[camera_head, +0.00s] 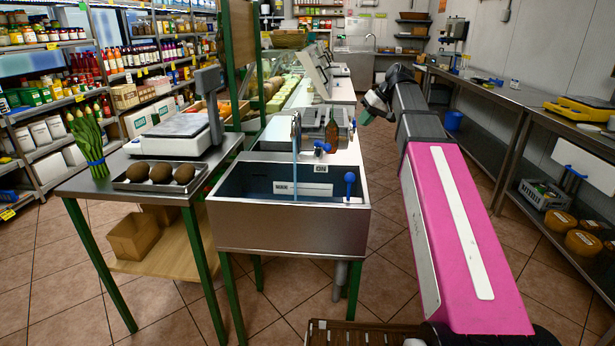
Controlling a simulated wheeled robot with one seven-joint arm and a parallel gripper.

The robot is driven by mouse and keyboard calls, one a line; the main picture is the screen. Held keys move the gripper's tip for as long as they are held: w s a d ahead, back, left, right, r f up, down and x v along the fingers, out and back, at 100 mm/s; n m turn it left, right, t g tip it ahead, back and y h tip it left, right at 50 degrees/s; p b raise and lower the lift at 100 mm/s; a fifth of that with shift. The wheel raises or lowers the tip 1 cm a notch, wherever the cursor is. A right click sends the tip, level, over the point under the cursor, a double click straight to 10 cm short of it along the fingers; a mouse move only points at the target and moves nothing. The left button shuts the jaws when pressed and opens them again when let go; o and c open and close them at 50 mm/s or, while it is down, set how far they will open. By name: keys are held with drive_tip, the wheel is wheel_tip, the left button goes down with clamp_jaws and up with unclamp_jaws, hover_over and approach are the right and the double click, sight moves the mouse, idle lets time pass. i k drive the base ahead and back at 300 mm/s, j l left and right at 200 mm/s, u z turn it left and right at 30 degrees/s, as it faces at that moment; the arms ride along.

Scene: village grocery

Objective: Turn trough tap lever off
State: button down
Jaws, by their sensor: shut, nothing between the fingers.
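The steel trough (290,234) stands in the middle of the view, with a dark basin. A tap spout (296,118) rises at its back, and a thin blue stream of water (295,165) falls from it into the basin. A blue tap lever (322,147) sits on the back ledge, right of the spout, beside a small ON label (320,169). My gripper (364,117) is at the end of my raised arm, right of and beyond the lever, apart from it. It is small in view, shut and empty.
A blue-headed knob (349,178) stands upright at the trough's right side. A brown bottle (332,132) stands behind the lever. On the left, a table holds a scale (178,133) and a tray of brown round items (130,185). A steel bench (500,92) runs along the right.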

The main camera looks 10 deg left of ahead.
sight(327, 147)
drive_tip(key=k+l+u, duration=0.1)
drive_tip(key=u, duration=0.35)
drive_tip(key=i+l+u, duration=0.1)
drive_tip(key=u, duration=0.2)
